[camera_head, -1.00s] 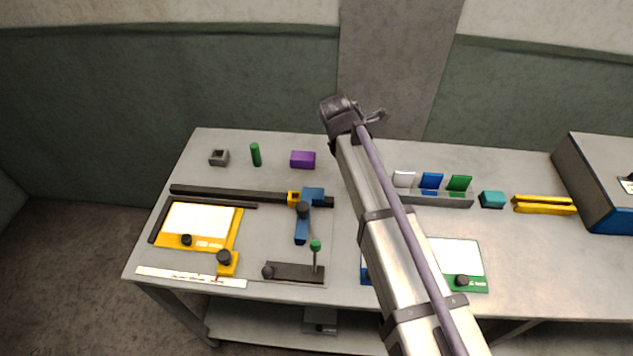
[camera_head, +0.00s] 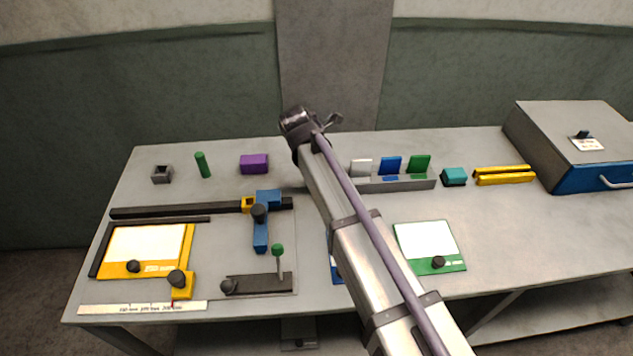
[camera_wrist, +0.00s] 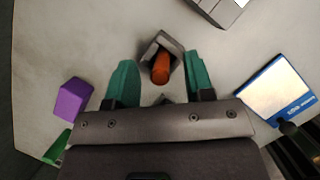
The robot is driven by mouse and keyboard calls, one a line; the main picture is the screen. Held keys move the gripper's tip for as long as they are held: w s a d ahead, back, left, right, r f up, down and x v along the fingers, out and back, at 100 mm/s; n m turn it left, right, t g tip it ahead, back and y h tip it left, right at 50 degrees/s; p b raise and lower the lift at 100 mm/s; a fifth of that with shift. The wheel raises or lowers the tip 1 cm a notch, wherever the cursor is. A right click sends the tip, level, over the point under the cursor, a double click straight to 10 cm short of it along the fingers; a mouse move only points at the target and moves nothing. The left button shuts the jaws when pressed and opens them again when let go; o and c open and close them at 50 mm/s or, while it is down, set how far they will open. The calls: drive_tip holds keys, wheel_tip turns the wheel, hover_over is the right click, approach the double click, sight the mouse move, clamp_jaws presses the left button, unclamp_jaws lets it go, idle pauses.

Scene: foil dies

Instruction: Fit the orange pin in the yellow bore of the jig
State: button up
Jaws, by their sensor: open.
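The orange pin (camera_wrist: 161,68) shows in the wrist view, standing in a square grey holder (camera_wrist: 154,48). My gripper (camera_wrist: 160,77) is open, with one green finger on each side of the pin and visible gaps to it. The pin's lower end is hidden in the holder. In the head view my arm hides the pin, its holder and my fingertips. The jig lies at the left of the bench, with a small yellow block (camera_head: 249,204) on its dark rail beside a blue clamp (camera_head: 267,198). I cannot make out a bore in it clearly.
A purple block (camera_head: 254,164), a green cylinder (camera_head: 203,165) and a grey square socket (camera_head: 162,174) stand at the back left. A rack (camera_head: 405,183) with upright cards stands right of my arm. A grey box (camera_head: 570,140) is at the far right.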

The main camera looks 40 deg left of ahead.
drive_tip(key=b+x, duration=0.1)
drive_tip(key=x, duration=0.1)
drive_tip(key=shift+w+f, duration=0.1)
drive_tip(key=shift+f, duration=0.25)
drive_tip(key=shift+r, duration=0.2)
drive_tip(key=shift+c, duration=0.2)
clamp_jaws()
drive_tip(key=shift+p, duration=0.3)
